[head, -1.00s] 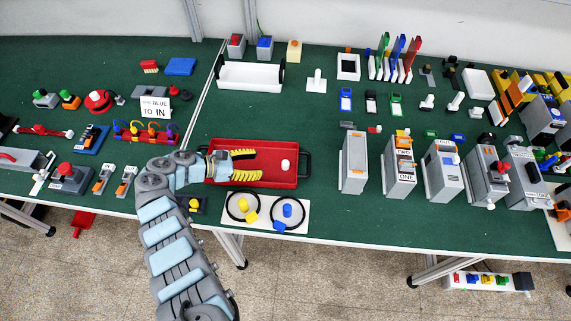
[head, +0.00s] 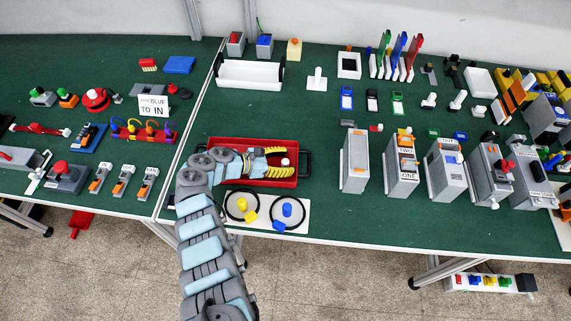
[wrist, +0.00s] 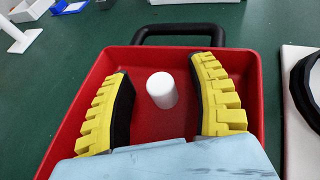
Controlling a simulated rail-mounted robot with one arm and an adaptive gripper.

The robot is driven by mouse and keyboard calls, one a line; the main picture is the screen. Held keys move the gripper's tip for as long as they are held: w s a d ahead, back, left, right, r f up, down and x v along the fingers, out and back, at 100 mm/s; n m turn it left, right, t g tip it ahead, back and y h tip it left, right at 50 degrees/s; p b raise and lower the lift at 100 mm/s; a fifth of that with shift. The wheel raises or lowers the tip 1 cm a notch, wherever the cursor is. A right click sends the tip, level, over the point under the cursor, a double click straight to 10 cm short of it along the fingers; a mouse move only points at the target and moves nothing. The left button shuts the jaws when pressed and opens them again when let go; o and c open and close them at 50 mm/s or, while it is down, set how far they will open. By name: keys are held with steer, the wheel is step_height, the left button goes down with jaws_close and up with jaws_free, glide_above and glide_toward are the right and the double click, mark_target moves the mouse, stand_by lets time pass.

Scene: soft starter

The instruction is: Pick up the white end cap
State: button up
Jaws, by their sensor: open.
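The white end cap (wrist: 161,90) is a small plain cylinder standing in the red tray (wrist: 88,108). In the wrist view it sits between the two yellow-ribbed fingers of my gripper (wrist: 162,98), with a gap on each side. The fingers are open and do not touch it. In the head view the cap (head: 285,162) shows between the fingertips of my gripper (head: 279,161), inside the tray (head: 225,143). My arm covers the left part of the tray there.
A black handle (wrist: 180,30) rises at the tray's far end. A white board (head: 262,222) with two black rings, a yellow piece and a blue piece lies in front of the tray. Grey boxes (head: 354,160) stand to the right. Green tabletop between them is clear.

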steer(key=c, duration=0.9)
